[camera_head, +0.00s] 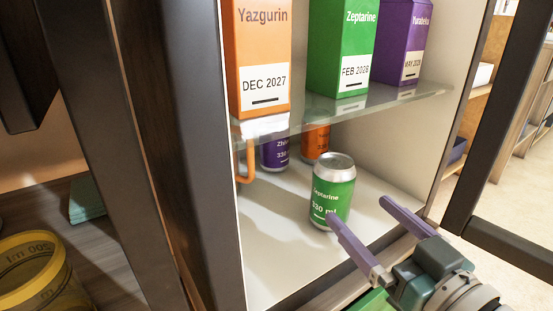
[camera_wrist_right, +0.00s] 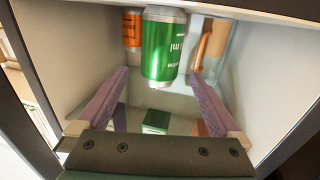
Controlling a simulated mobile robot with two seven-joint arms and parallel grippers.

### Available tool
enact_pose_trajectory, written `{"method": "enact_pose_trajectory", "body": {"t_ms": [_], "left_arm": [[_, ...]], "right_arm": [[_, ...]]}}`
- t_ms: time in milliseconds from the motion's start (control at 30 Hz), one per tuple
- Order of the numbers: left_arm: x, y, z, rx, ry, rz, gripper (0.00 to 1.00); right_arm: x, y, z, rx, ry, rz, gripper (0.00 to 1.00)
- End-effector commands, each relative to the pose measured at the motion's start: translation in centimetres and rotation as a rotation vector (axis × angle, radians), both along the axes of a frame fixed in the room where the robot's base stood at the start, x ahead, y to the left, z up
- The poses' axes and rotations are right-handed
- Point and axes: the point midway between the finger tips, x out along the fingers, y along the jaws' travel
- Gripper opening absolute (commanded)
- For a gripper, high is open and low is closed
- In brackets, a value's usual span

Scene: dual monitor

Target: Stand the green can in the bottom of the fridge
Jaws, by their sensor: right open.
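The green can (camera_head: 333,190) stands upright on the white bottom of the fridge (camera_head: 285,265), near the front, below the glass shelf. My right gripper (camera_head: 358,209) is open just in front of the can, with its purple fingers spread and pointing at it. In the right wrist view the green can (camera_wrist_right: 164,48) appears upside down, between the two finger lines and beyond or near the tips. Nothing is held between the fingers. I cannot tell whether a finger touches the can. My left gripper is not in view.
Orange (camera_head: 262,60), green (camera_head: 340,45) and purple (camera_head: 402,45) cartons stand on the glass shelf (camera_head: 375,105). Behind the green can are a purple can (camera_head: 275,152), an orange can (camera_head: 315,142) and an orange handled item (camera_head: 249,160). A yellow container (camera_head: 35,270) is outside, lower left.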

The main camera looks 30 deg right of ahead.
Motion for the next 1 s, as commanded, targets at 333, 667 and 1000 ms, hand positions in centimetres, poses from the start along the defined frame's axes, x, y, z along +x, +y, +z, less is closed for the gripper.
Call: {"method": "enact_pose_trajectory", "body": {"t_ms": [333,667,1000], "left_arm": [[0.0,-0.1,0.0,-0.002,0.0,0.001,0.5],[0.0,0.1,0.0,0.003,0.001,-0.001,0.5],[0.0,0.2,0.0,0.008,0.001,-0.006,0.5]], "right_arm": [[-1.4,1.8,-2.5,-0.003,0.495,-0.031,1.0],[-11.9,8.1,-2.9,-0.034,1.109,0.161,1.0],[-15.5,9.3,-2.3,-0.057,1.252,0.23,1.0]]}}
